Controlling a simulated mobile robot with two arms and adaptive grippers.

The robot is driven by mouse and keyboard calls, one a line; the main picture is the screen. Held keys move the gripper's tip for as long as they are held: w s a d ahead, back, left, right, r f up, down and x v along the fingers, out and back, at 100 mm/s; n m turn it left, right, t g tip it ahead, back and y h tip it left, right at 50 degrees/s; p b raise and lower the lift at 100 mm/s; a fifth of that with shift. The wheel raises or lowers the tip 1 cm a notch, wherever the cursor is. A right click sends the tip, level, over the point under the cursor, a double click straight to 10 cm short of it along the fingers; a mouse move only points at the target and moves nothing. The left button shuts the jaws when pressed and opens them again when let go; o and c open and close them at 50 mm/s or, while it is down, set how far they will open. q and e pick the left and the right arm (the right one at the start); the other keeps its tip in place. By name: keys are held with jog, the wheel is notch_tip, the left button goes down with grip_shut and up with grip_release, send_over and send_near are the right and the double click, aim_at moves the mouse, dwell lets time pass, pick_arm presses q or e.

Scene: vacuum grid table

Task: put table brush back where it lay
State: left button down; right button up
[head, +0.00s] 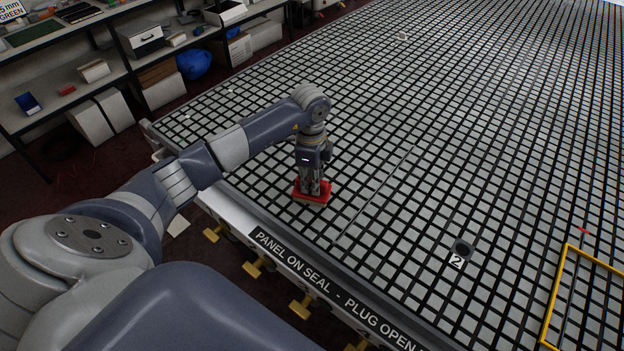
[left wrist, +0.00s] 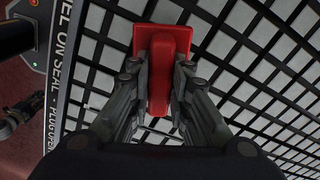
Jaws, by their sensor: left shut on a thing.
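The table brush (head: 312,196) is a red block with a raised red grip, seen in the head view near the front left edge of the grid table (head: 420,150). My left gripper (head: 312,188) points down and is shut on the brush's grip. In the left wrist view the brush (left wrist: 147,38) shows between the two fingers of the left gripper (left wrist: 160,90), with its red base against the grid. I cannot tell whether the brush touches the table or is just above it.
A yellow frame (head: 556,292) lies at the lower right. Shelves with boxes (head: 147,40) stand at the upper left. The grid around the brush is clear.

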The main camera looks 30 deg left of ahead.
pick_arm(q)
jog(key=c, duration=1.5)
grip_release()
jog(key=shift+r, duration=0.5)
jog(key=shift+a+r+b, duration=0.15)
jog(key=shift+r+b, duration=1.1)
jog(key=shift+r, duration=4.4)
jog(key=shift+f, duration=0.1)
